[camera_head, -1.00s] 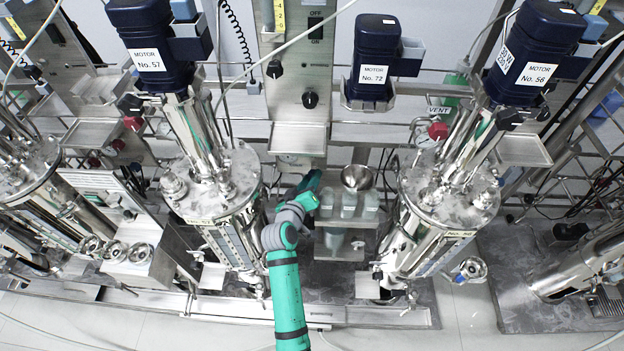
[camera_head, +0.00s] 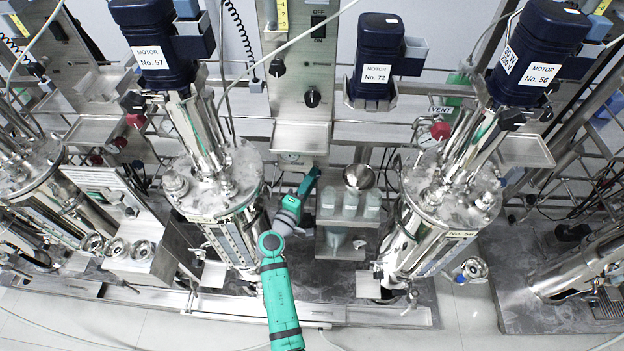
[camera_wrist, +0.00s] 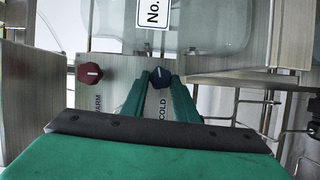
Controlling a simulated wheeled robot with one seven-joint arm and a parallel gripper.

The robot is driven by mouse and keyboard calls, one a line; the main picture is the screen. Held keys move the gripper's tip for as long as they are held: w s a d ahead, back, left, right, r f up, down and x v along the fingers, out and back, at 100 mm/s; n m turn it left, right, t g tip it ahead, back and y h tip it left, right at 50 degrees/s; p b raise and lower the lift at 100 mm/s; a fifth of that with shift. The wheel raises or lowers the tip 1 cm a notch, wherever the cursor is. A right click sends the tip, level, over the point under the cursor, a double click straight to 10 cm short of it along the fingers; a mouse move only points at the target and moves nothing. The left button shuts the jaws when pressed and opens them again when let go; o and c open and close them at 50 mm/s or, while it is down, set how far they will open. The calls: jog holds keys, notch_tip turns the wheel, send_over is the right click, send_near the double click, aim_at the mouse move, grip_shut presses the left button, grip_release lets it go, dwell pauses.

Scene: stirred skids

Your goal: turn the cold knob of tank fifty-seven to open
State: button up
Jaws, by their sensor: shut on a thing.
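The tank (camera_head: 222,185) under the motor labelled No. 57 (camera_head: 152,50) stands left of centre in the head view. In the wrist view, the dark blue cold knob (camera_wrist: 160,78) sits on a metal panel above the word COLD. My gripper (camera_wrist: 161,88) has its two green fingers on either side of this knob, shut on it. The knob's lower part is partly hidden between the fingers. In the head view my green arm reaches in beside the tank's right side, and the knob cannot be made out there.
A dark red knob (camera_wrist: 89,73) marked WARM is left of the cold knob. A sign starting "No." (camera_wrist: 152,12) hangs above. In the head view, a shelf with several plastic bottles (camera_head: 350,203) is right of my arm, then the No. 56 tank (camera_head: 450,190).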

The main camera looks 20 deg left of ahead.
jog(key=shift+n, duration=0.5)
jog(key=shift+f+t, duration=0.1)
jog(key=shift+t, duration=0.2)
jog(key=o, duration=1.1)
jog(key=s, duration=0.7)
jog(key=s+a, duration=0.1)
jog(key=s, duration=0.2)
jog(key=shift+s+a+f, duration=0.1)
jog(key=shift+s, duration=0.3)
